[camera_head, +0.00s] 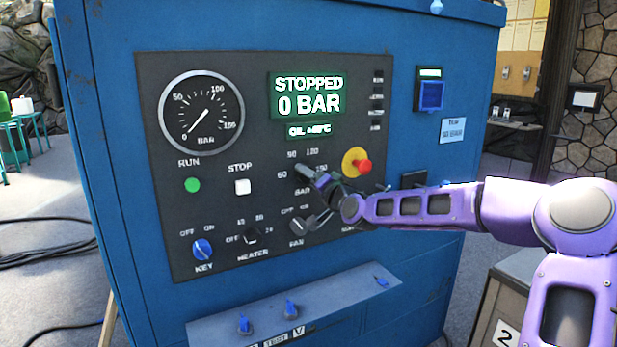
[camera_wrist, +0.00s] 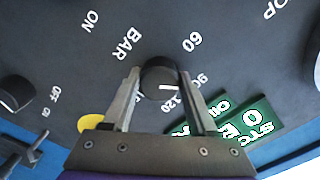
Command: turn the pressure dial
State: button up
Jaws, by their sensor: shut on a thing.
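The pressure dial (camera_wrist: 158,72) is a round black knob with a white pointer mark, seen in the wrist view. Numbers including 60, 90 and 120 and the word BAR surround it. The white mark lies on the side of the knob facing 90 and 120. My gripper (camera_wrist: 159,78) is shut on the knob, with one finger on each side. In the head view my gripper (camera_head: 312,177) reaches the panel from the right and largely hides the dial.
The dark panel (camera_head: 215,245) has a pressure gauge (camera_head: 201,112) near 0 and a display (camera_head: 308,95) reading STOPPED, 0 BAR. A red stop button (camera_head: 364,166) sits close to my gripper. A blue key switch (camera_head: 202,250) and heater knob (camera_head: 251,236) are lower left.

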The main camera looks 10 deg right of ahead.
jog(key=shift+m, duration=0.5)
dwell(0.3)
jog(key=o, duration=1.4)
jog(key=shift+s, duration=0.1)
jog(key=p+v, duration=0.1)
jog(key=v, duration=1.6)
jog(key=shift+s, duration=0.15)
